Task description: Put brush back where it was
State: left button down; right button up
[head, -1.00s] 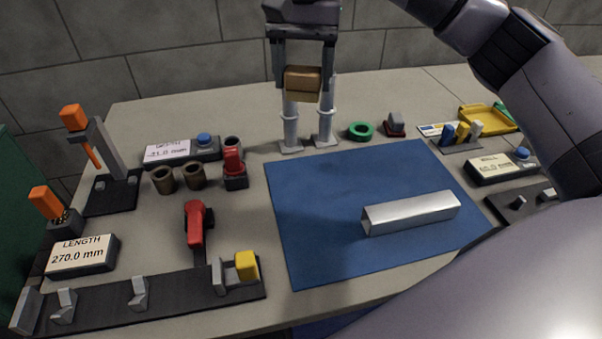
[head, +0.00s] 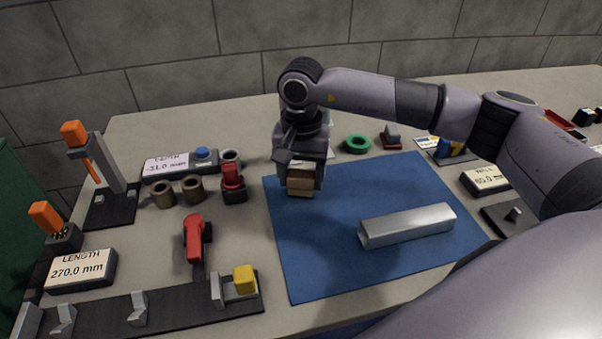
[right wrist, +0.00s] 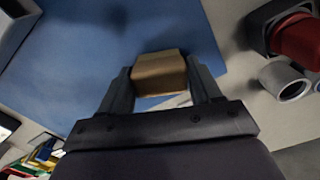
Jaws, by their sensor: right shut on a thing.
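My right gripper (head: 300,178) is shut on a brown wooden block, which I take to be the brush (head: 300,185). It holds it over the back left part of the blue mat (head: 330,260). In the right wrist view the brush (right wrist: 159,72) sits between the two fingers of the gripper (right wrist: 160,82), with the mat below it. I cannot see bristles, nor tell whether the brush touches the mat. The two-post grey stand behind is almost wholly hidden by my right gripper. My left gripper is not in view.
A silver channel (head: 407,226) lies on the mat's right part. A green ring (head: 357,143) and a small red-based grey part (head: 391,137) lie behind the mat. Brown bushings (head: 177,192) and red clamps (head: 195,238) stand to the left. The mat's front left is clear.

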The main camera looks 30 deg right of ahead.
aim_at(301, 173)
jog(key=shift+f, duration=0.2)
jog(key=shift+f, duration=0.1)
jog(key=o, duration=1)
notch_tip(301, 173, up, 12)
jog(key=shift+r+b, duration=0.15)
jog(key=shift+b, duration=0.6)
